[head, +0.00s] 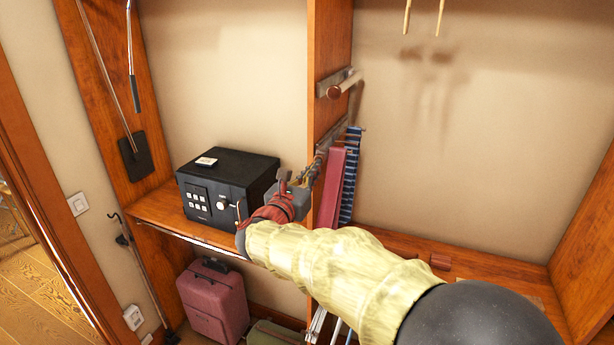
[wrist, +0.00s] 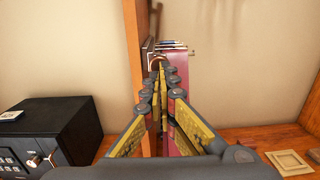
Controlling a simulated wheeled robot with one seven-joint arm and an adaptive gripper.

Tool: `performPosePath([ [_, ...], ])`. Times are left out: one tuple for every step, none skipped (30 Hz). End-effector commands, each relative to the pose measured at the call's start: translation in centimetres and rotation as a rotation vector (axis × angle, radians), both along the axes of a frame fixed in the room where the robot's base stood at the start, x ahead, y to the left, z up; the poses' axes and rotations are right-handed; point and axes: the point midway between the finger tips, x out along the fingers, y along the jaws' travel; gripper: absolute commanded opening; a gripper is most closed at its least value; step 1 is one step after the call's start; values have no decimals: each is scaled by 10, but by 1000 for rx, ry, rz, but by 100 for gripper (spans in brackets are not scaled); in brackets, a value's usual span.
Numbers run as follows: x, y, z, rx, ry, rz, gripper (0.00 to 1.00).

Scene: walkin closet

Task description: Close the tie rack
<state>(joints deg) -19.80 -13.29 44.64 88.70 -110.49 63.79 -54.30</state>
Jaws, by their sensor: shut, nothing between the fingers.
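The tie rack (head: 353,140) is mounted on the right face of the wooden divider, with a pinkish-red tie (head: 331,185) and a dark blue striped tie (head: 350,180) hanging from it. In the wrist view the red tie (wrist: 180,75) hangs just behind and right of the fingers. My gripper (head: 318,165) is shut and empty at the front of the divider, close to the rack's near end. In the wrist view my gripper (wrist: 158,72) has its fingertips together in front of the rack end. Whether they touch it I cannot tell.
A black safe (head: 228,190) with a card on top stands on the shelf left of the divider. The wooden divider (head: 328,60) carries a metal bracket with a knob (head: 338,88) above the rack. A red suitcase (head: 215,305) stands below. The right bay's upper space is mostly clear.

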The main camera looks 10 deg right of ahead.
Motion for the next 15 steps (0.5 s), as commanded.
performPosePath([
  [2, -2, 0, 0, 0, -1, 0],
  [3, -2, 0, 0, 0, -1, 0],
  [3, -3, 0, 0, 0, 0, 0],
  [4, -3, 0, 0, 0, 0, 0],
  [4, -3, 0, 0, 0, 0, 0],
  [4, -3, 0, 0, 0, 0, 0],
  [4, -3, 0, 0, 0, 0, 0],
  [4, -3, 0, 0, 0, 0, 0],
  [4, -3, 0, 0, 0, 0, 0],
  [4, -3, 0, 0, 0, 0, 0],
  [4, -3, 0, 0, 0, 0, 0],
  [4, -3, 0, 0, 0, 0, 0],
  [4, -3, 0, 0, 0, 0, 0],
  [5, -4, 0, 0, 0, 0, 0],
  [7, -5, -1, 0, 0, 0, 0],
])
